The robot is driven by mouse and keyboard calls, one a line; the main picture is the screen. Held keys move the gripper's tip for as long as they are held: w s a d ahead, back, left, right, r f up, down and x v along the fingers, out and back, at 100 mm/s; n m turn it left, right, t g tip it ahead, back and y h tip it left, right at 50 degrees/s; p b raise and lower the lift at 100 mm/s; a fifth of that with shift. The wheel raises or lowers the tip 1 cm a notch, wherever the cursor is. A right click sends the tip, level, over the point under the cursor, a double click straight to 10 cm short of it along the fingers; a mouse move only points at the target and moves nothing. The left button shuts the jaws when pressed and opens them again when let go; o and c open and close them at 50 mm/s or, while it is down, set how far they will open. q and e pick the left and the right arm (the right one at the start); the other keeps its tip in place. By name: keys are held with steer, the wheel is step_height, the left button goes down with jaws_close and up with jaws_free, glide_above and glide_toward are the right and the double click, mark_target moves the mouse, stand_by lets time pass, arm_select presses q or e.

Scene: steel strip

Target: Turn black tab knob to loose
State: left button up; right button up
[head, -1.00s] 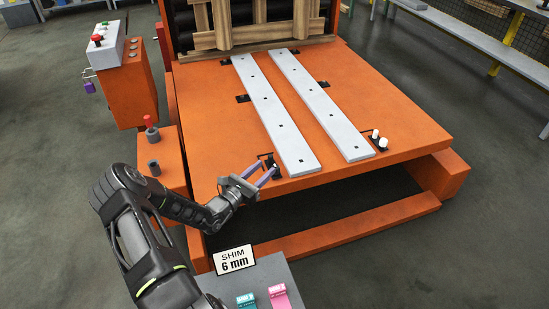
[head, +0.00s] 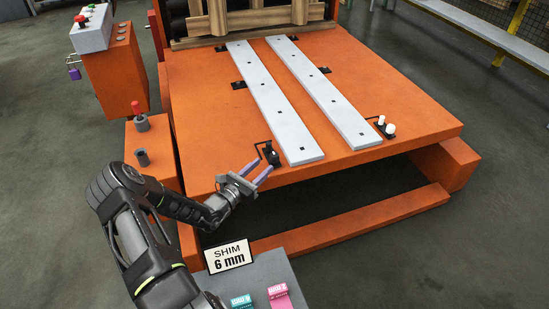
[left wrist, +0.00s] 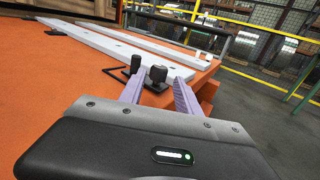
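The black tab knob (head: 274,156) stands at the table's front edge, beside the near end of the left steel strip (head: 274,105). In the left wrist view two dark knobs show close together, a thin upright one (left wrist: 135,64) and a wider one (left wrist: 158,74). My left gripper (head: 262,167) is open, its two purple fingers just in front of the knob. In the left wrist view the fingers (left wrist: 158,84) are spread on either side of the knobs' line and appear short of them; contact cannot be told. My right gripper is out of view.
A second steel strip (head: 321,93) lies parallel on the orange table (head: 205,105). White knobs (head: 389,129) stand at the right front. A grey stand with a "SHIM 6 mm" card (head: 228,256) and teal and pink pieces (head: 279,297) is in front. A control box (head: 92,28) stands left.

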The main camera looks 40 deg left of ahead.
mark_target(271, 158)
arm_select(q)
steer(key=shift+w, duration=0.1)
steer(key=w+b, duration=0.2)
steer(key=w, duration=0.5)
steer(key=shift+w, duration=0.35)
steer(key=shift+c, duration=0.3)
jaws_close()
